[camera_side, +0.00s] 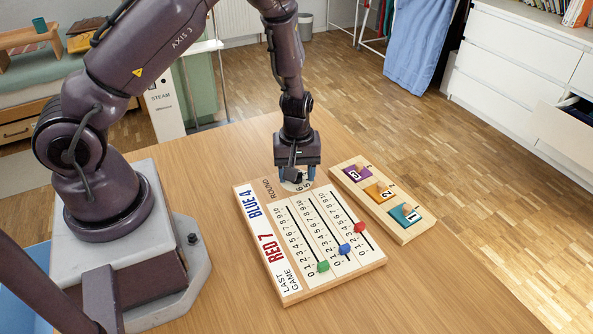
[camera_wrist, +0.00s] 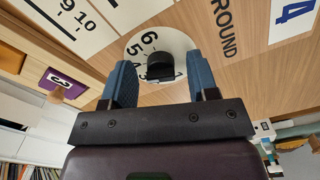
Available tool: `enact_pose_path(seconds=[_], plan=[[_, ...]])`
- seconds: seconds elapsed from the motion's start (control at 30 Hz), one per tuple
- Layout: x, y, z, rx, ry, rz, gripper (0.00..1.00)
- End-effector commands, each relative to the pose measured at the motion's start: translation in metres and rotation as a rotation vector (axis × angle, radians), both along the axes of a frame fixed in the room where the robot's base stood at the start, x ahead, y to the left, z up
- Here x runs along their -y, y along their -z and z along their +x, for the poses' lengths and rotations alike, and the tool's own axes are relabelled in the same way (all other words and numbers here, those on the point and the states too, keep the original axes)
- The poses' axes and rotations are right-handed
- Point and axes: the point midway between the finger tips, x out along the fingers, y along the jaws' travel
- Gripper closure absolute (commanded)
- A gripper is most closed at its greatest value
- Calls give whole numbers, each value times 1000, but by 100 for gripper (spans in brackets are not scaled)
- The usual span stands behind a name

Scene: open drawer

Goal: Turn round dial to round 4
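The round dial (camera_wrist: 143,42) is a white disc with black numbers and a black knob (camera_wrist: 160,66) at its centre. In the wrist view 6, 5 and 4 show at its left and a 1 at its right; the near part is hidden, and I cannot tell which number is selected. In the side view the dial (camera_side: 304,186) lies at the far end of the wooden scoreboard (camera_side: 334,269), beside the word ROUND. My gripper (camera_side: 297,175) is over it, fingers down. Its blue fingers (camera_wrist: 160,74) are open on either side of the knob; I cannot tell whether they touch it.
The scoreboard has green (camera_side: 323,266), blue (camera_side: 345,249) and red (camera_side: 360,228) sliders in slots. A wooden tray (camera_side: 405,236) with purple, orange and teal numbered tiles lies close at its right. The table in front of the board is clear.

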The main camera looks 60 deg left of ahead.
Motion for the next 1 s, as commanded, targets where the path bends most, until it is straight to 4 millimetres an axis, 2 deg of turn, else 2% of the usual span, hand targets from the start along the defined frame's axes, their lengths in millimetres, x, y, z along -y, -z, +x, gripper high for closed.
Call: enact_pose_path(seconds=[0.17, 0.27, 0.7, 0.83, 1.0], plan=[[0, -3, 0, 0, 1, 0, 46], [0, -13, 1, 4, 1, 2, 46], [1, -104, 1, 5, 3, -1, 46], [1, -121, 0, 3, 1, -1, 46], [0, -129, 0, 1, 0, 0, 46]])
